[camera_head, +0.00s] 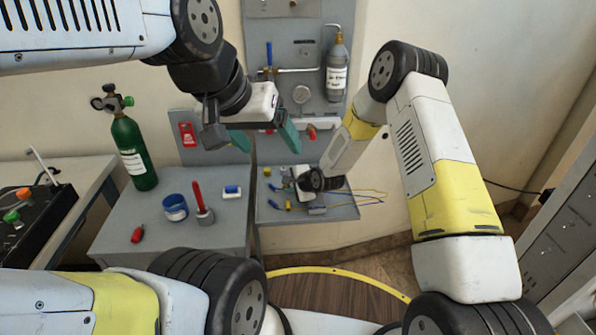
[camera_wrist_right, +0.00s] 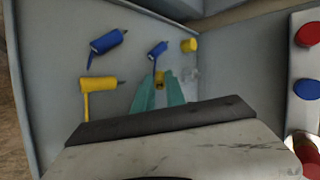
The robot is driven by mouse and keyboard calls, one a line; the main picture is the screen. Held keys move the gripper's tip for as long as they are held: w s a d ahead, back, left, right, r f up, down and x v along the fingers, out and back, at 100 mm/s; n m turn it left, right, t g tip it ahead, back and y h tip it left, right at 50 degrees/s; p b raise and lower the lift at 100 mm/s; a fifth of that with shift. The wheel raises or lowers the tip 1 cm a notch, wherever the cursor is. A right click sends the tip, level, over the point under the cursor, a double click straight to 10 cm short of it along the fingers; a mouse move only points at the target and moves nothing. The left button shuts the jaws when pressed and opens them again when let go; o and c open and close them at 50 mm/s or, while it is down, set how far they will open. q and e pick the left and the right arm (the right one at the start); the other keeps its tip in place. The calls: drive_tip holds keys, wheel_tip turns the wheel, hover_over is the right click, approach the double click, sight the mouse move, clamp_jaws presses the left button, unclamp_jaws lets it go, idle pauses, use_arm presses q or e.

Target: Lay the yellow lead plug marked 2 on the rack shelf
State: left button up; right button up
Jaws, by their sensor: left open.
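The grey rack shelf (camera_head: 335,214) is right of centre in the head view; its bare surface fills the upper left of the right wrist view (camera_wrist_right: 55,50). Another yellow plug (camera_wrist_right: 98,84), two blue plugs (camera_wrist_right: 108,41) (camera_wrist_right: 158,49) and a yellow round piece (camera_wrist_right: 189,45) are on the shelf. My left gripper (camera_head: 264,140) is open and empty, above the shelf.
A grey table (camera_head: 125,232) left of the shelf bears a green cylinder (camera_head: 133,153), a blue jar (camera_head: 175,207), a red-handled tool (camera_head: 200,203) and a red piece (camera_head: 137,235). Thin leads (camera_head: 372,196) trail past the shelf's right side. A wall panel (camera_head: 300,55) with a grey bottle stands behind.

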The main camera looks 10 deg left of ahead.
drive_tip(key=o, duration=0.3)
drive_tip(key=shift+o, duration=0.4)
drive_tip(key=shift+s+f, duration=0.1)
drive_tip(key=shift+d, duration=0.1)
drive_tip(key=v, duration=0.7)
drive_tip(key=shift+s+d+r, duration=0.1)
drive_tip(key=shift+r, duration=0.3)
